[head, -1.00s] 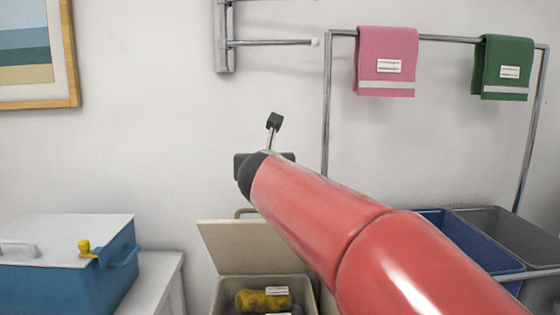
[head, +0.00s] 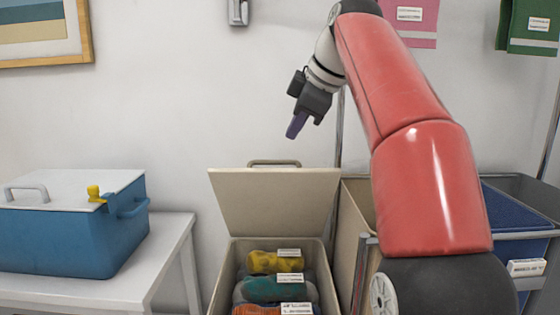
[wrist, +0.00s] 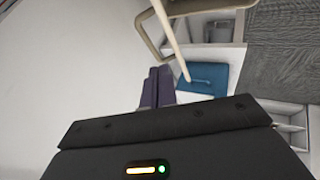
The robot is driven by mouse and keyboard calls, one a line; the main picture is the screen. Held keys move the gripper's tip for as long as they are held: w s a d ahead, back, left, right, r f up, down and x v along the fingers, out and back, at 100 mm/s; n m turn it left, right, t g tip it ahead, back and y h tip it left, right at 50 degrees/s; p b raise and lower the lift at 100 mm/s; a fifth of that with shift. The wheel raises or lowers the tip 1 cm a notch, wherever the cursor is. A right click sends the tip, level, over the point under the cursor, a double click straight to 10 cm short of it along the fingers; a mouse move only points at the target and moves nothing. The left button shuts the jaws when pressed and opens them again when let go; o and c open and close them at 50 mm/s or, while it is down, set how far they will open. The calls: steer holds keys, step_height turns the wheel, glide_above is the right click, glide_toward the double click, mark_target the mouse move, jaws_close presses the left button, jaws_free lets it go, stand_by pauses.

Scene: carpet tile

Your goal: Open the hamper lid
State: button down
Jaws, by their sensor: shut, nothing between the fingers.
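The hamper (head: 216,284) is a beige bin standing on the floor in the lower middle of the head view. Its beige lid (head: 275,200) stands open, tilted up at the back, with a metal handle (head: 274,163) on its top edge. In the wrist view the lid shows edge-on (wrist: 168,30), with the handle (wrist: 147,36) beside it. My gripper (head: 292,134) is above the lid's top edge, apart from it, pointing down. Its purple fingers (wrist: 157,86) are shut and hold nothing.
Folded yellow (head: 262,262), teal (head: 272,289) and orange cloths with white labels lie in the hamper. A blue box (head: 70,240) sits on a white table (head: 165,250) at left. Other bins, one blue (head: 520,222), stand at right under a towel rail.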

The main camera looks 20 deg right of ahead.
steer(key=b+x, duration=0.3)
steer(key=x, duration=0.6)
steer(key=shift+w+a+f, duration=0.2)
steer(key=shift+f, duration=0.1)
steer(key=shift+r, duration=0.1)
